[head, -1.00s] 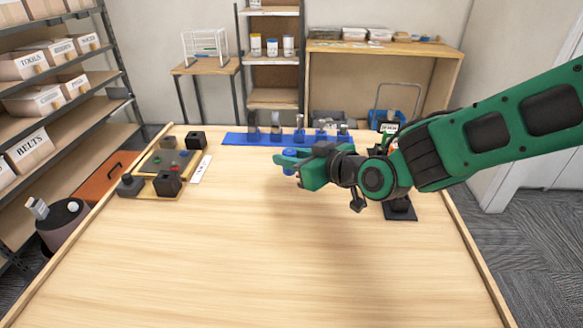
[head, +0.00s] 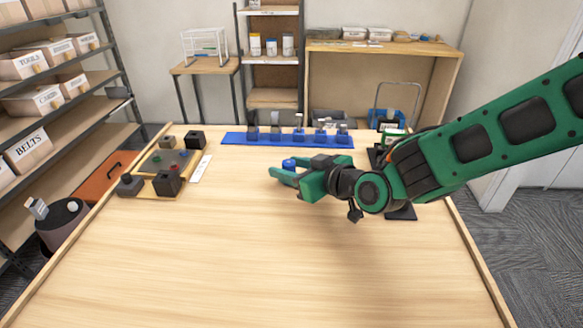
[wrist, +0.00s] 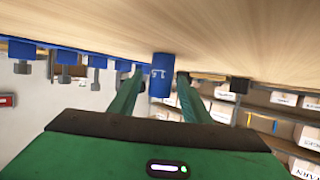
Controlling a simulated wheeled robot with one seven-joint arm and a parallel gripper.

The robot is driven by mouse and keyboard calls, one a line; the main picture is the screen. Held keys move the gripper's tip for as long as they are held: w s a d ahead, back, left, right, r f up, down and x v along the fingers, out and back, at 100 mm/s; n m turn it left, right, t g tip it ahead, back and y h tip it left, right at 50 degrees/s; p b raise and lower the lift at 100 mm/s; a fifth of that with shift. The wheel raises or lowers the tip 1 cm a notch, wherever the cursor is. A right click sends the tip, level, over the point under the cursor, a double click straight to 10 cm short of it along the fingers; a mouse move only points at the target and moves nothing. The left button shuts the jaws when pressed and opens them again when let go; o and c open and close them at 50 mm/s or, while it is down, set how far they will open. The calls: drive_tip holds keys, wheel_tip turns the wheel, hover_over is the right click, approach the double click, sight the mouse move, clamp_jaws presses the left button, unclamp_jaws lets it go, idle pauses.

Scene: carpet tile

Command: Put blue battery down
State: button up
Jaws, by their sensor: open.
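The blue battery (head: 288,163) is upright over the far middle of the wooden table, and its foot appears to meet the tabletop. In the head view mostly its top shows, behind the near finger. In the wrist view, which is upside down, the battery (wrist: 161,75) is between the two green fingers. My gripper (head: 284,175) is open around the battery, low over the table. In the wrist view a small gap shows beside the fingers (wrist: 160,82).
A blue rack (head: 237,139) with several upright tools stands at the table's far edge. A wooden board (head: 142,185) with black blocks and coloured parts is at the left, with a white strip (head: 201,168) beside it. The front and middle of the table are clear.

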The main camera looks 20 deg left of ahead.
drive_tip(key=shift+o, duration=0.4)
drive_tip(key=v, duration=1.2)
drive_tip(key=shift+w+a, duration=0.55)
drive_tip(key=shift+w, duration=0.25)
drive_tip(key=x, duration=0.5)
drive_tip(key=shift+a+f, duration=0.15)
drive_tip(key=shift+f, duration=0.1)
drive_tip(key=shift+s+x, duration=0.15)
drive_tip(key=shift+x, duration=1.2)
drive_tip(key=shift+s+x, duration=0.15)
drive_tip(key=shift+x, duration=1.15)
drive_tip(key=shift+a+f, duration=0.1)
drive_tip(key=shift+f, duration=0.05)
clamp_jaws()
